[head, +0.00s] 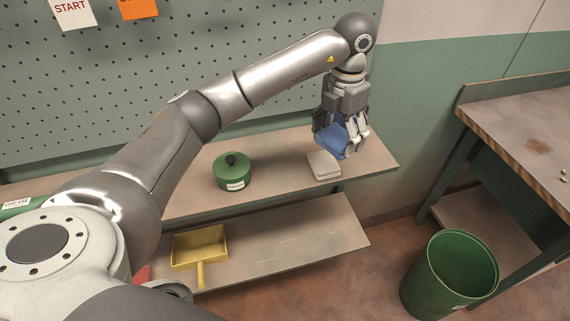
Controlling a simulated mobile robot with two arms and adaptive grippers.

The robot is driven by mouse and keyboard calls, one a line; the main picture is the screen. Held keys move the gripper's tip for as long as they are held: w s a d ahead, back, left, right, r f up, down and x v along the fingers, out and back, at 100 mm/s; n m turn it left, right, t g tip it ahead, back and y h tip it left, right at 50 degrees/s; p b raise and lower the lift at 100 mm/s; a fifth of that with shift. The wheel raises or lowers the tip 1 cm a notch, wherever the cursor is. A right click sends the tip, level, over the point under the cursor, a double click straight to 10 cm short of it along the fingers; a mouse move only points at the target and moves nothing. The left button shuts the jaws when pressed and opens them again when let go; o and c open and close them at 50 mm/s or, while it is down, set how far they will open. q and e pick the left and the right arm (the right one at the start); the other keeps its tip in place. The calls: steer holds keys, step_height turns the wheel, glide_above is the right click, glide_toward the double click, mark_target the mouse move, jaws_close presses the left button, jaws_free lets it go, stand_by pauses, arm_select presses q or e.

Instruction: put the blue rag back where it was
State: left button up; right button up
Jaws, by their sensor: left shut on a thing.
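The blue rag (333,140) is in my left gripper (349,146), near the right end of the upper shelf (280,180). My left gripper points down and is shut on the rag, which hangs bunched between and in front of the fingers. A folded light grey cloth or pad (323,166) lies on the shelf just below the rag. I cannot tell whether the rag touches it. My right gripper is not in view.
A green lidded pot (233,171) stands on the upper shelf, left of the pad. A yellow dustpan (199,249) lies on the lower shelf. A green bin (449,275) stands on the floor at right, by a workbench (520,122). A pegboard (200,55) rises behind the shelf.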

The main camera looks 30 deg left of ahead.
arm_select(q)
steer(key=s+a+f+p, duration=0.2)
steer(key=s+a+p, duration=0.1)
steer(key=a, duration=0.4)
steer(key=p, duration=0.2)
glide_above(282, 172)
steer(key=d, duration=0.1)
steer(key=f, duration=0.5)
steer(key=shift+w+f, duration=0.2)
steer(key=shift+f, duration=0.1)
steer(key=shift+s+a+f, duration=0.1)
steer(key=shift+a+f, duration=0.2)
steer(key=shift+f, duration=0.25)
steer(key=f, duration=0.2)
steer(key=f+p, duration=0.1)
steer(key=shift+s+a+f, duration=0.1)
steer(key=shift+a, duration=0.15)
steer(key=shift+f, duration=0.2)
